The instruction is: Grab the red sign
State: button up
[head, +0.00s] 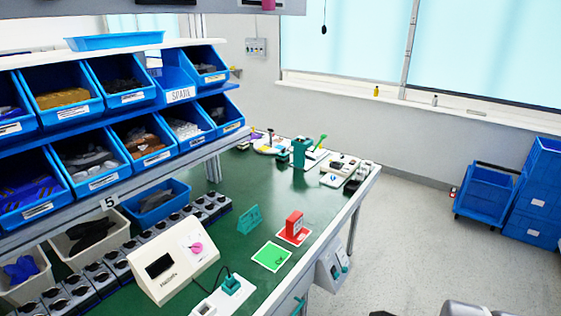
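The red sign (294,225) stands upright on the green workbench, near its right edge. It is a small red block with a pale patch on its face, on a white and red base mat. A green card (271,256) lies flat just in front of it, and a teal stand (249,219) is to its left. My gripper is not clearly seen in the head view. A grey and dark shape shows at the bottom right edge, too cut off to identify.
The green workbench (225,185) carries a white control box (174,262) with a pink knob. Blue bins (88,165) fill the shelf at left. Tools and fixtures stand at the bench's far end. Open floor (405,240) lies to the right, with blue crates (488,190) by the wall.

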aim_at(293, 222)
jog(key=i+l+u, duration=0.2)
jog(key=i, duration=0.3)
jog(key=i+u, duration=0.2)
jog(key=i, duration=0.25)
jog(key=i+l+u, duration=0.2)
jog(key=i, duration=0.25)
